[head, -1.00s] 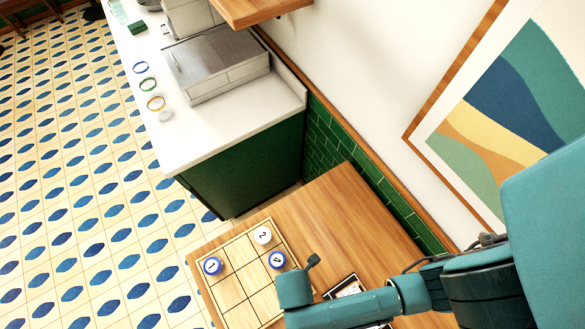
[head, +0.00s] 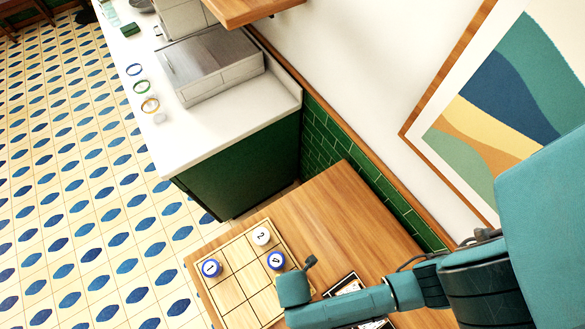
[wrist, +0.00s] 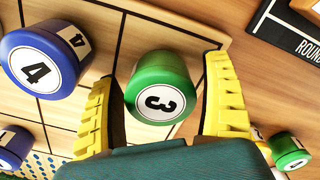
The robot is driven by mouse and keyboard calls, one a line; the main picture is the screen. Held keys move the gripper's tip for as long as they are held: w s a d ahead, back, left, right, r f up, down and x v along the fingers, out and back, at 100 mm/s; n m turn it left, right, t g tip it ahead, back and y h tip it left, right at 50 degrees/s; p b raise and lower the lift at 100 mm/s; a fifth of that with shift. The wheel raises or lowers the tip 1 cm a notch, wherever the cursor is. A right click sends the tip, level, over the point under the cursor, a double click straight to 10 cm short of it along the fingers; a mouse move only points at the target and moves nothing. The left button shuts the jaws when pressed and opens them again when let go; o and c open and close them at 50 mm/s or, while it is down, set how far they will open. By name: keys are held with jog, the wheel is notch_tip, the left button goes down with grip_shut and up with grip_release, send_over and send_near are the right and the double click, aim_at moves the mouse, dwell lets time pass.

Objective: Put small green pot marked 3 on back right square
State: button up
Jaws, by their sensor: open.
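The green pot marked 3 (wrist: 160,88) is in the middle of the wrist view, its label facing the camera. My gripper (wrist: 170,90) is open, one yellow finger on each side of the pot. I cannot tell whether either finger touches it. The pot appears over the pale wooden board, near its edge. The board (head: 233,292) is marked into squares and shows at the bottom of the head view. The green pot and my gripper's fingers are hidden behind my arm in the head view.
A blue pot marked 4 (wrist: 45,65) is close left of the left finger. Another blue pot (wrist: 12,145) and another green pot (wrist: 290,150) are at the lower corners. On the board are pots marked 1 (head: 211,268) and 2 (head: 261,236). A dark sign (wrist: 300,40) lies beyond.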

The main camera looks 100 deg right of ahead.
notch_tip(320, 180, up, 12)
jog(key=shift+r+p, duration=0.1)
jog(key=shift+p, duration=0.55)
jog(key=w+r+m+t, duration=0.6)
jog(key=w+r+t, duration=0.6)
jog(key=w+r, duration=1.35)
notch_tip(320, 180, up, 30)
jog(key=s+d+m+t, duration=0.1)
jog(key=m+t, duration=0.4)
jog(key=t, duration=0.5)
